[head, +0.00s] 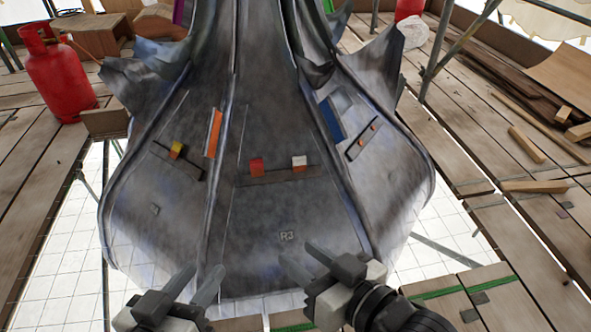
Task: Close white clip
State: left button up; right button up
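The white clip (299,161) is a small pale block on the right end of a dark bar (282,175) on the spire's middle face. A red clip (256,167) stands at the left of the same bar. Whether the white clip is open or closed is too small to tell. My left gripper (205,270) is below and left of the bar, with its fingers apart and nothing between them. My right gripper (297,252) is below the white clip, near the R3 mark, also with fingers apart and empty. Neither gripper touches a clip.
A yellow clip (177,149) and an orange strip (213,133) are on the left face; a blue panel (331,120) is on the right face. Ridges divide the grey spire (270,215). A red gas cylinder (60,75) and scaffold planks surround it, with an open gap around its base.

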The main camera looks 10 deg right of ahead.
aim_at(299, 165)
jog(key=u, duration=3.75)
jog(key=k, duration=2.95)
jog(key=z, duration=0.95)
jog(key=i, duration=0.5)
jog(key=z, duration=0.05)
